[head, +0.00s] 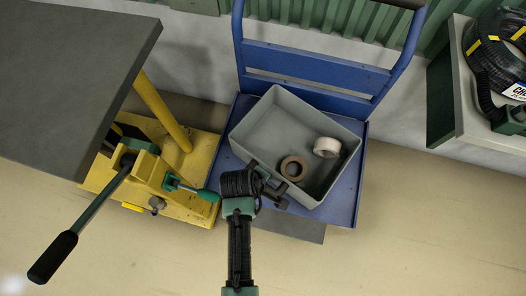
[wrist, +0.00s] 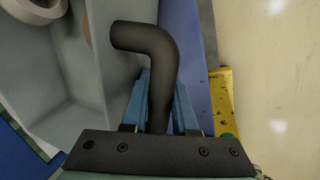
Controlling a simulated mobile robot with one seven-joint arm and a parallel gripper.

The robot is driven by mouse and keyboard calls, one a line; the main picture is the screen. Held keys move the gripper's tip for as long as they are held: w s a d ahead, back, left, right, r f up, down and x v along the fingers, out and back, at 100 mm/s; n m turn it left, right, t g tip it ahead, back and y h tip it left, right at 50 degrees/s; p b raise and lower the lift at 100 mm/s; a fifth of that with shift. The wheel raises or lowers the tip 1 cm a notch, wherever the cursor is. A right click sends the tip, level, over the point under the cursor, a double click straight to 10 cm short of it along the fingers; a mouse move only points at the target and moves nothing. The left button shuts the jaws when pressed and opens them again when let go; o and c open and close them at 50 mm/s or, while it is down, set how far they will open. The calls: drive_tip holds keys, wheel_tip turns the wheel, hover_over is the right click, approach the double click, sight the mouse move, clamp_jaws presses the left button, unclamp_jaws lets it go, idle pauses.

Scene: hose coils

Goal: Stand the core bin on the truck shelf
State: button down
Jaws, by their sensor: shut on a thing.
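The core bin (head: 254,126) is an open grey box, upright, with a brown ring (head: 293,168) and a white ring (head: 327,147) lying inside. In the head view it is over the shelf of the blue truck (head: 345,207). I cannot tell if it rests on the shelf or is held just above. My gripper (head: 270,188) is at the bin's near side, shut on its black bent handle. In the wrist view the handle (wrist: 160,65) passes between my blue fingers (wrist: 162,105), with the bin wall (wrist: 95,95) to the left.
A yellow stand (head: 190,205) with a long green lever (head: 95,215) is close on the left, below a dark grey tabletop (head: 75,70). The truck's blue push frame (head: 310,65) rises behind the bin. A black hose coil (head: 490,55) lies on a ledge at right. Floor at lower right is clear.

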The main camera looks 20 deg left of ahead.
drive_tip(key=shift+w+f+b, duration=0.15)
drive_tip(key=shift+f+b, duration=0.25)
drive_tip(key=shift+f, duration=0.1)
idle(1.2)
drive_tip(key=c, duration=0.6)
unclamp_jaws()
drive_tip(key=shift+f, duration=0.1)
drive_tip(key=shift+r, duration=0.25)
drive_tip(key=shift+p, duration=0.35)
drive_tip(key=shift+f, duration=0.1)
